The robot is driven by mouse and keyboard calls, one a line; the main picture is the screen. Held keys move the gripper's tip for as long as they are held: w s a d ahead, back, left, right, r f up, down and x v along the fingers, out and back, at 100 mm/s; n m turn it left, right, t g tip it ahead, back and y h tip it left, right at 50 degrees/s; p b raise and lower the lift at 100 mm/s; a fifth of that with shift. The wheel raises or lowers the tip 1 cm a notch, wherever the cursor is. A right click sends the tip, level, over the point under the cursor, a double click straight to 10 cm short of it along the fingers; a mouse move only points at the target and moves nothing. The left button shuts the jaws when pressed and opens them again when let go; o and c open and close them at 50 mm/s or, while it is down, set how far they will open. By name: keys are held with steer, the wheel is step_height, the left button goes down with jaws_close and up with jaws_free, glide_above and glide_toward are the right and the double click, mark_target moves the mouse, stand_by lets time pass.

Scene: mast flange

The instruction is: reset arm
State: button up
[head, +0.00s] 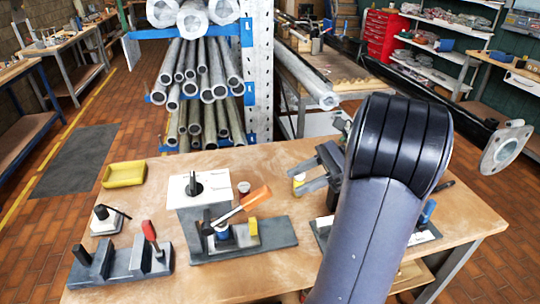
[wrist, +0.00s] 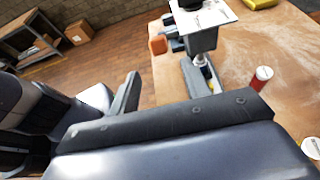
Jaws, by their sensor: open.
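My arm rises over the right part of the wooden workbench in the head view and hides what is behind it. My gripper (head: 308,176) is left of the arm, above the bench, with its dark jaws apart and pointing left. I see nothing held between them. A white-and-yellow cylinder (head: 299,181) shows close to the jaws; I cannot tell how far below them it is. In the wrist view, dark parts of my gripper fill the lower half.
The bench (head: 270,270) carries an orange-handled clamp fixture (head: 245,203), a white-topped grey block (head: 187,205), a yellow tray (head: 124,175), a red-handled grey fixture (head: 122,264) and a black-knobbed block (head: 104,222). A pipe rack (head: 248,70) stands behind. The bench's front middle is clear.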

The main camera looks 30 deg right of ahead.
mark_target(258, 196)
steer(key=p+x, duration=0.1)
steer(key=x, duration=0.9)
steer(key=shift+w+a+f, duration=0.1)
steer(key=shift+a, duration=0.2)
steer(key=shift+w+a+r+h, duration=0.1)
steer(key=shift+a+r+h, duration=0.1)
steer(key=shift+a+h, duration=0.1)
steer(key=shift+d, duration=0.15)
steer(key=shift+f, duration=0.1)
